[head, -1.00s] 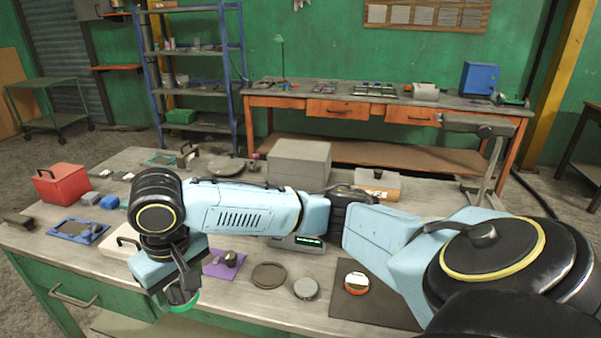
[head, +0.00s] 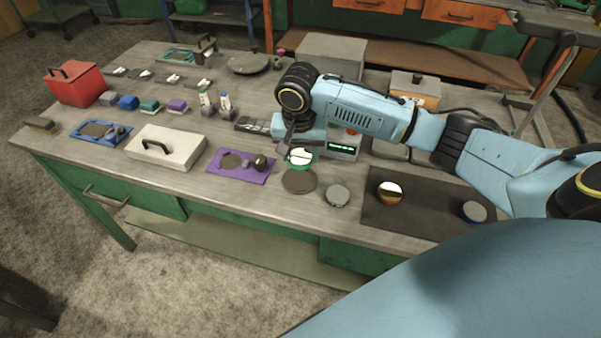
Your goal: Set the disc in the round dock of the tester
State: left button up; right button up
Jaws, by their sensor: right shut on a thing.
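My right gripper (head: 298,149) is shut on a green-rimmed disc (head: 302,160) with a pale, shiny face. It holds the disc just in front and left of the tester (head: 344,146), a grey box with a lit green display. A flat dark round plate (head: 299,182) lies on the bench just in front of the disc. I cannot tell how high the disc is above the bench. The round dock is not clearly made out; my gripper and arm cover part of the tester. My left gripper is not in view.
A grey round piece (head: 337,195) lies right of the dark plate. A dark mat (head: 425,212) bears an orange-rimmed disc (head: 389,193) and a blue-rimmed disc (head: 474,211). A purple tray (head: 225,172) and a white case (head: 165,152) stand left. A grey block (head: 331,55) stands behind.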

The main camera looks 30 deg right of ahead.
aim_at(300, 179)
notch_tip(300, 179, down, 6)
jog(key=shift+r+b, duration=0.1)
jog(key=shift+b, duration=0.3)
jog(key=shift+f, duration=0.45)
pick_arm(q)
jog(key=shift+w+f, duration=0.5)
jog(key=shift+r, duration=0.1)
pick_arm(e)
jog(key=shift+f, duration=0.1)
jog(key=o, duration=1.3)
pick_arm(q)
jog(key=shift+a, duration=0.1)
pick_arm(e)
jog(key=shift+o, duration=0.2)
pick_arm(q)
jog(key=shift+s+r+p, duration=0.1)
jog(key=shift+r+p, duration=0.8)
jog(key=shift+p, duration=0.05)
pick_arm(e)
jog(key=r, duration=0.8)
jog(key=s+a+r, duration=0.1)
jog(key=r, duration=0.3)
jog(key=shift+r, duration=0.1)
